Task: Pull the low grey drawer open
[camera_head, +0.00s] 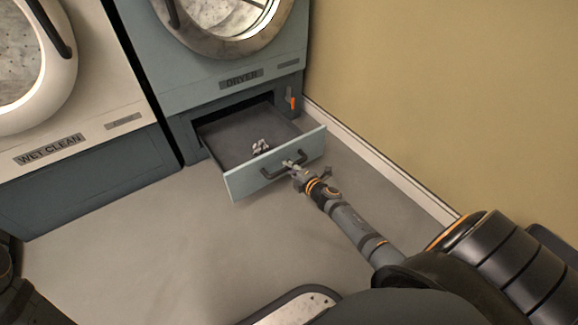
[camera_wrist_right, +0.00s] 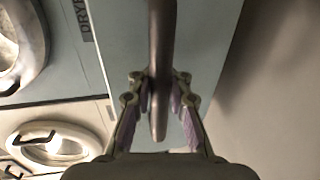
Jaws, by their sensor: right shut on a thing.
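The low grey drawer (camera_head: 245,183) sits under the dryer and stands well out of its opening, with its dark inside showing. Its black bar handle (camera_head: 270,170) is on the front panel. My right gripper (camera_head: 292,163) is at the right part of the handle. In the right wrist view the handle (camera_wrist_right: 161,60) runs between the two fingers, and my right gripper (camera_wrist_right: 160,108) is shut on it. My left gripper is not in view; only a dark part of my left arm shows at the lower left.
The dryer (camera_head: 170,85) stands above the drawer, with an orange lever (camera_head: 292,102) beside the opening. A wet clean machine (camera_head: 80,120) stands to the left. A tan wall (camera_head: 440,90) with a white skirting board (camera_head: 380,165) bounds the right. The floor (camera_head: 150,240) before the machines is clear.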

